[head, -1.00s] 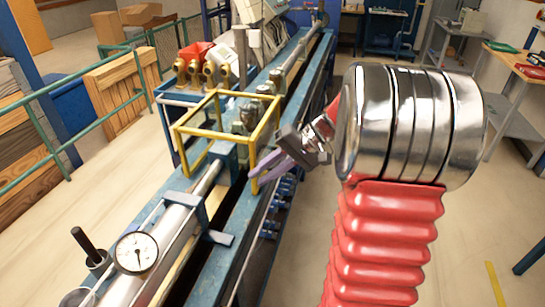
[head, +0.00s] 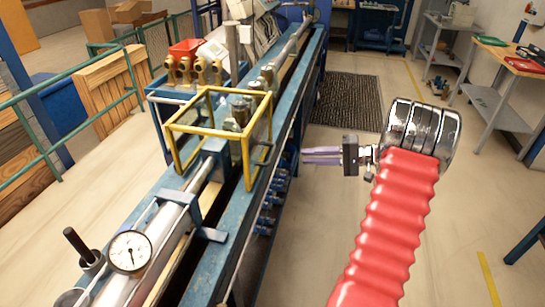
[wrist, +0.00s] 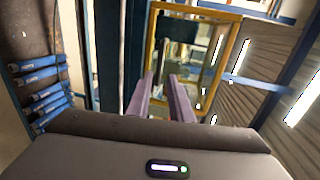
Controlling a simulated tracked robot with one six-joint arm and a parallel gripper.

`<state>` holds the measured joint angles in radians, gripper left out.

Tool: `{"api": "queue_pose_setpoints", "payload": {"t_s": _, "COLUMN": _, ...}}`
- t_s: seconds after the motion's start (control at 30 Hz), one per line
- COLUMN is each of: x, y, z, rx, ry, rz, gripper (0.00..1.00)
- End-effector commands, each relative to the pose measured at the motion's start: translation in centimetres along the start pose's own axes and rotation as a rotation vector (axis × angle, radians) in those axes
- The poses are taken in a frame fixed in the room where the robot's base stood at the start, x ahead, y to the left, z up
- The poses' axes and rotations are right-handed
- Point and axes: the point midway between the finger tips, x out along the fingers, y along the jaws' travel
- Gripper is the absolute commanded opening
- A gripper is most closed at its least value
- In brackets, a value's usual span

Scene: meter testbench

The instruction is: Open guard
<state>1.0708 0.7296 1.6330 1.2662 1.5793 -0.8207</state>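The guard (head: 205,130) is a yellow-framed box with clear panels, standing over a meter (head: 240,110) on the blue bench in the head view. It looks closed down over the meter. My gripper (head: 305,156) is to the right of the guard, beyond the bench's right edge, with its purple fingers pointing left toward it. A gap of floor and bench separates them. In the wrist view my fingers (wrist: 162,78) stand apart with nothing between them. The guard's yellow frame (wrist: 151,40) is ahead of them, with dark parts behind its panel.
The long blue bench (head: 222,258) carries a pipe run and a round dial gauge (head: 130,251) at the front left. Several brass meters (head: 186,75) stand in a blue tray left of the bench. Blue-handled valves (wrist: 38,95) line the bench's side.

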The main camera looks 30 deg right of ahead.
Motion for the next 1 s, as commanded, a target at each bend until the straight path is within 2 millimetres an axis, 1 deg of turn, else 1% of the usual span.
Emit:
{"api": "queue_pose_setpoints", "payload": {"t_s": 0.23, "x": 0.2, "y": 0.0, "z": 0.0, "rx": 0.001, "ry": -0.001, "rz": 0.002, "gripper": 0.19}}
{"api": "queue_pose_setpoints", "payload": {"t_s": 0.37, "x": 1.0, "y": 0.0, "z": 0.1, "rx": 0.001, "ry": -0.002, "rz": 0.002, "gripper": 0.19}}
{"api": "queue_pose_setpoints", "payload": {"t_s": 0.57, "x": 3.5, "y": 0.0, "z": 0.1, "rx": 0.001, "ry": -0.004, "rz": 0.002, "gripper": 0.19}}
{"api": "queue_pose_setpoints", "payload": {"t_s": 1.0, "x": 10.3, "y": 0.0, "z": 0.1, "rx": 0.001, "ry": -0.004, "rz": 0.002, "gripper": 0.19}}
